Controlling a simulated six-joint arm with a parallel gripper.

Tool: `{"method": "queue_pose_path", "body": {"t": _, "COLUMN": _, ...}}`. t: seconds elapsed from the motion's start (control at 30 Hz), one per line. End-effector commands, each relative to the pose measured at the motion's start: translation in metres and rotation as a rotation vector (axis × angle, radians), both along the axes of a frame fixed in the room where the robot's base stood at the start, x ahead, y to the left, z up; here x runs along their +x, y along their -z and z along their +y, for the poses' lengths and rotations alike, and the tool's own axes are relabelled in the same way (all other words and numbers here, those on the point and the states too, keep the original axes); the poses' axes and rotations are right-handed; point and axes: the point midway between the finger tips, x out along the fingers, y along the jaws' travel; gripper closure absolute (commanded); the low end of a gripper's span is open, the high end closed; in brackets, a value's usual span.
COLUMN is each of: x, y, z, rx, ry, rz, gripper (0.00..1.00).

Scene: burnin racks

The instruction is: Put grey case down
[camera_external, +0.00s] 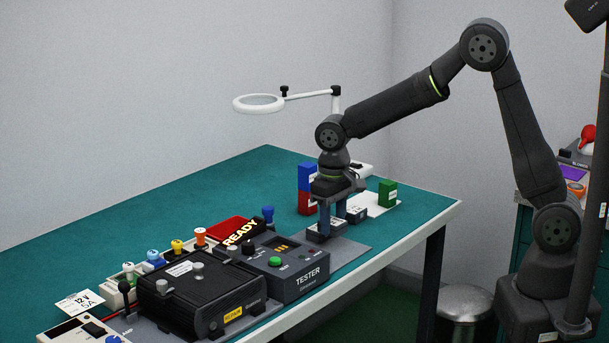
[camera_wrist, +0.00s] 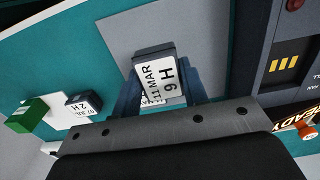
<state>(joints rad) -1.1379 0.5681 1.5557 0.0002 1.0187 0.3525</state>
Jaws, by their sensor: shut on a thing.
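My gripper (camera_external: 325,220) points down at the right part of the bench, with its blue-grey fingers shut on a dark grey case (camera_external: 319,237). In the wrist view the case (camera_wrist: 155,76) carries a white label reading "11 MAR 9 H", and the fingers (camera_wrist: 160,90) close on its sides. The case is over the grey mat (camera_external: 350,250), low and near its surface; I cannot tell whether it touches. A second dark case (camera_external: 356,214) labelled "2H" and "07 JUL" lies beside the mat, and also shows in the wrist view (camera_wrist: 84,103).
The tester (camera_external: 290,268) stands left of the held case, with a red READY sign (camera_external: 234,232) behind it. The mat's front right area is clear.

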Motion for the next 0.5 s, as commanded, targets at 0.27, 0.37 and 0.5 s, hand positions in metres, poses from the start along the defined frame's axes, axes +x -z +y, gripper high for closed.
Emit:
{"method": "queue_pose_path", "body": {"t": 0.27, "x": -0.007, "y": 0.016, "z": 0.011, "rx": 0.000, "ry": 0.001, "rz": 0.000, "gripper": 0.84}}
{"method": "queue_pose_path", "body": {"t": 0.37, "x": -0.007, "y": 0.031, "z": 0.011, "rx": -0.002, "ry": 0.000, "rz": 0.001, "gripper": 0.84}}
{"method": "queue_pose_path", "body": {"t": 0.5, "x": -0.007, "y": 0.047, "z": 0.011, "rx": -0.001, "ry": 0.000, "rz": 0.001, "gripper": 0.84}}
